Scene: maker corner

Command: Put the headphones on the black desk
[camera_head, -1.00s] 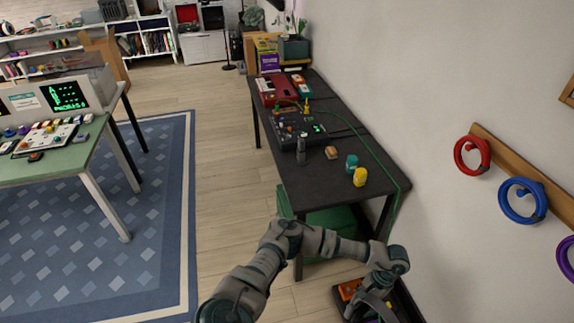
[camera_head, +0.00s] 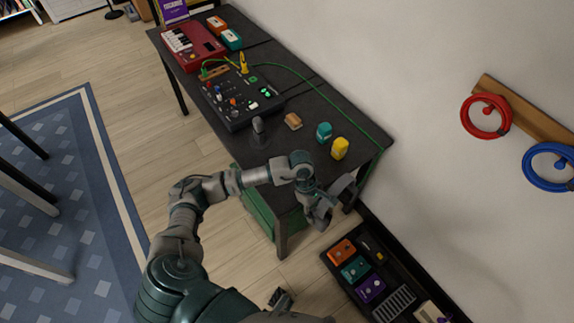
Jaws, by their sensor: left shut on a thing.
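The black desk (camera_head: 298,100) stands along the wall at centre. My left gripper (camera_head: 334,201) is by the desk's near right corner, with its fingers shut on a dark grey curved thing. This is probably the headphones, but the gripper hides much of it and the grey tones blend. I see no other headphones in the head view. I cannot tell whether the held thing touches the desk. A small dark part at the bottom edge may be my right gripper (camera_head: 280,299); its fingers are unclear.
The desk holds a red keyboard (camera_head: 193,45), a black mixer (camera_head: 240,97), a microphone (camera_head: 258,128), a brown block (camera_head: 293,121), teal (camera_head: 323,132) and yellow (camera_head: 340,148) objects and a green cable. A black tray (camera_head: 335,266) of coloured boxes lies below right.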

